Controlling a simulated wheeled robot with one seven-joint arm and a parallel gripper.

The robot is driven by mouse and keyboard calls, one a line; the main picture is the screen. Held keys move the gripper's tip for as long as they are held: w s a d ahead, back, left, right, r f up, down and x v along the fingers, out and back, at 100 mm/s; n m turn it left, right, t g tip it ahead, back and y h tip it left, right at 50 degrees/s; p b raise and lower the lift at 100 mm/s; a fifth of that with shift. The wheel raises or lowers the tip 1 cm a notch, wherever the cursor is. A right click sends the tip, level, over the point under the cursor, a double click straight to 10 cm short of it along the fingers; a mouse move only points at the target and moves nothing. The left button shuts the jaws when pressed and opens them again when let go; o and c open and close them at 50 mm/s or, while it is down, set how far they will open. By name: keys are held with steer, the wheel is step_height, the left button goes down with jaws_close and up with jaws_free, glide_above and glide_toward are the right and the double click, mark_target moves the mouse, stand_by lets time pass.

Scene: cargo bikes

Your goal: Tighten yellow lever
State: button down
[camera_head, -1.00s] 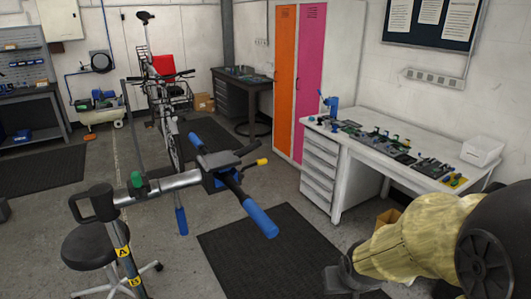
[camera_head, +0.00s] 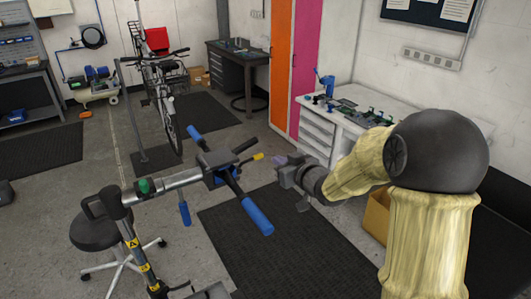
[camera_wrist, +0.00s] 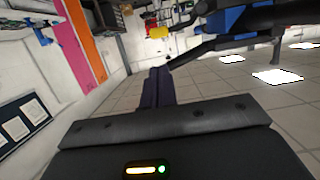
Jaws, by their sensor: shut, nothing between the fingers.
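The yellow lever (camera_head: 258,156) sticks out to the right from the clamp head (camera_head: 216,168) of a bike repair stand. The clamp head has black and blue-tipped handles around it. My gripper (camera_head: 276,160) is just right of the lever's tip in the head view, with its fingers pointing at it. A small gap shows between them. In the wrist view the fingers (camera_wrist: 157,88) are together and empty, and the yellow lever tip (camera_wrist: 158,32) lies beyond them near the top. Whether the fingers line up with the lever in depth is hard to tell.
The stand's arm (camera_head: 170,185) and post (camera_head: 135,250) are at left, beside a black stool (camera_head: 95,232). A white workbench (camera_head: 320,135) with tools stands behind my arm. A black mat (camera_head: 290,235) covers open floor.

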steer(key=p+x, duration=0.4)
steer(key=x, duration=0.5)
steer(key=shift+w+a, duration=0.2)
steer(key=shift+a, duration=0.2)
steer(key=shift+f, duration=0.15)
steer(key=shift+w, duration=0.1)
